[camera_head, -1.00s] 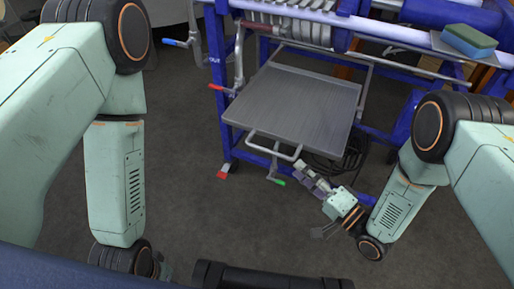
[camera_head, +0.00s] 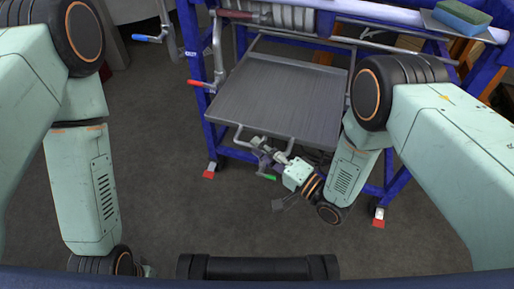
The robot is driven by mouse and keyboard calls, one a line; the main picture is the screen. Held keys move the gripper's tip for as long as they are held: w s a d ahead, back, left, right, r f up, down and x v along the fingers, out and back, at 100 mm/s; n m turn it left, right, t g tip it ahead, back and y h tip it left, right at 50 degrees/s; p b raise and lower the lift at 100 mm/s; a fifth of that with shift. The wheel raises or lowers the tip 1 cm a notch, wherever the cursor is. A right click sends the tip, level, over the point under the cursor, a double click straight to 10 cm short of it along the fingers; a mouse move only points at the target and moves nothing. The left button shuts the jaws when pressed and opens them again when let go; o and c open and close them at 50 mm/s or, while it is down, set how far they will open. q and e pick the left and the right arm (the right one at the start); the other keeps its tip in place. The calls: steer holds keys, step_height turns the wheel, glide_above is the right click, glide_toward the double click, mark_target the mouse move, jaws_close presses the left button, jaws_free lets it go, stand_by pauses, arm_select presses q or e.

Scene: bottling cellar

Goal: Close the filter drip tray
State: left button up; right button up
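The filter drip tray (camera_head: 283,98) is a grey, ribbed metal sheet that juts out from the blue filter frame towards me. A pale bar handle (camera_head: 240,136) runs along its front edge. My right gripper (camera_head: 262,150) is at the right part of this handle, just below the tray's front edge. Its fingers are small and overlap the handle in the picture; I cannot tell whether they touch it or are closed. My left arm hangs down at the left, away from the tray, and its gripper does not show.
The blue frame (camera_head: 397,182) stands on feet with red parts. A valve with a red handle (camera_head: 201,84) is left of the tray, and a blue-handled one (camera_head: 146,38) is farther left. A sponge (camera_head: 462,17) lies at top right. The grey floor (camera_head: 165,190) in front is clear.

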steer(key=shift+w+a+r, duration=0.15)
steer(key=shift+w+a, duration=0.2)
steer(key=shift+a, duration=0.05)
jaws_close()
stand_by(0.6)
